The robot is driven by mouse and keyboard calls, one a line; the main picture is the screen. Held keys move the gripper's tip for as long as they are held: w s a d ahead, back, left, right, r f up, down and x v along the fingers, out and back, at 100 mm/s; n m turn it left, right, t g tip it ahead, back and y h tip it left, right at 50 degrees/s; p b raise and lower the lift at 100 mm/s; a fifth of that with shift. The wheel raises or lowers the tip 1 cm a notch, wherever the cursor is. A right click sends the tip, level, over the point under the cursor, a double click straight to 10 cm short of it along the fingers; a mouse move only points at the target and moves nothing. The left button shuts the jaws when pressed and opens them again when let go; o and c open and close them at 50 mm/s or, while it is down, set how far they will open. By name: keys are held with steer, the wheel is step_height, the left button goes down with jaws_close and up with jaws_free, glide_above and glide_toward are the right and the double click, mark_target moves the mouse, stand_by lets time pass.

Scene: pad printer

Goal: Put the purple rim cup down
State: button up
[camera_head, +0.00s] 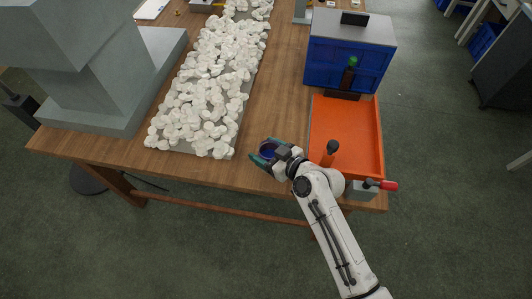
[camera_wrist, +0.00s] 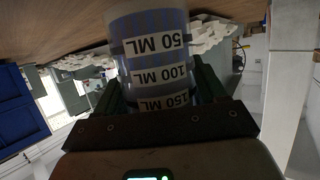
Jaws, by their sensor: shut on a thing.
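The purple rim cup (camera_head: 268,149) is in my gripper (camera_head: 264,153), over the front part of the wooden table, left of the orange tray. In the wrist view the cup (camera_wrist: 158,50) is a clear, bluish measuring cup with 50, 100 and 150 ML labels that appear upside down. My gripper's dark green fingers (camera_wrist: 160,92) are shut on its two sides.
The wooden table (camera_head: 270,100) has a bare strip between the heap of white pieces (camera_head: 215,75) and the orange tray (camera_head: 345,115). A blue box (camera_head: 345,55) stands behind the tray. A grey machine (camera_head: 110,80) stands at the left. The table's front edge is close to my gripper.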

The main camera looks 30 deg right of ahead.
steer(key=shift+f, duration=0.75)
steer(key=shift+f, duration=0.15)
steer(key=o, duration=1)
steer(key=shift+c, duration=0.2)
steer(key=shift+r, duration=0.25)
steer(key=b+v, duration=0.1)
steer(key=v, duration=0.6)
steer(key=shift+s, duration=0.2)
